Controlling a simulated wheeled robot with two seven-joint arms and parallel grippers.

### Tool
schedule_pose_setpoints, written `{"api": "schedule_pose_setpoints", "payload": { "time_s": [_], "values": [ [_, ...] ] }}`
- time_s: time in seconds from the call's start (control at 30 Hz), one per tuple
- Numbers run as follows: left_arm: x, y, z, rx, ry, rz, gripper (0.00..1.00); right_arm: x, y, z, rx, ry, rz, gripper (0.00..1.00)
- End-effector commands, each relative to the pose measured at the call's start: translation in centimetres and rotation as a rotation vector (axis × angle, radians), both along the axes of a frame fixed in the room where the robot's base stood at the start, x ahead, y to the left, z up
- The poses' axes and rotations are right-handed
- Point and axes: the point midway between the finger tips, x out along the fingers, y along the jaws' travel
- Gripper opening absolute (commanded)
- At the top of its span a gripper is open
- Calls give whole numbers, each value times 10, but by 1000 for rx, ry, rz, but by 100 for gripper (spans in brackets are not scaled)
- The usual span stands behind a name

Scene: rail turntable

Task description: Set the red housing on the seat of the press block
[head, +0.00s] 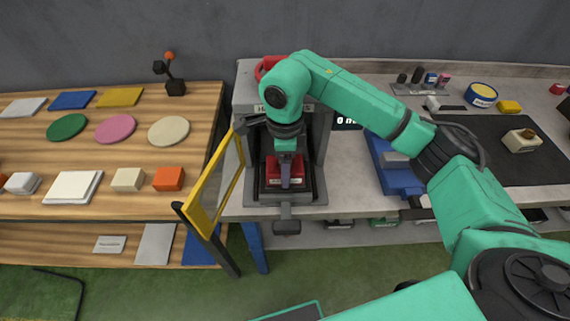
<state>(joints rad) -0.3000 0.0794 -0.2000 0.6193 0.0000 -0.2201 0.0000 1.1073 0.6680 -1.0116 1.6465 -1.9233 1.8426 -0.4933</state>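The red housing (271,173) is inside the press block (306,190), low down at its seat. I cannot tell whether it rests on the seat or is held just above it. My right gripper (286,180) points down at the housing from above, with a finger in front of its middle. The gripper is seen edge-on and the wrist covers its upper part, so whether its fingers grip the housing is unclear. The seat is mostly hidden under the housing and gripper. My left gripper is not in view.
A yellow-framed guard panel (213,190) stands open at the press's left. A wooden shelf (90,190) with coloured discs and blocks is further left. Right of the press are a blue fixture (392,170) and a dark mat (490,150) with small items.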

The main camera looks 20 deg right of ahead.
Motion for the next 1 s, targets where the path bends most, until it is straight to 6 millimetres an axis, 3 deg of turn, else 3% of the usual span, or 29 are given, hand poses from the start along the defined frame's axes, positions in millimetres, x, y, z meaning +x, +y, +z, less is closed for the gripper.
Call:
{"api": "schedule_pose_setpoints", "payload": {
  "time_s": [0.5,0.53,0.6,1.0],
  "values": [
    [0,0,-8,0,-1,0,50,0,0,-7,2,-1,0,0],
    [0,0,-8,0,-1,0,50,0,0,-7,2,-1,0,79],
    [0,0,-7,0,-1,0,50,0,0,-6,1,-1,0,100],
    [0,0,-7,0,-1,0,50,0,0,-8,-1,0,0,100]
  ]
}}
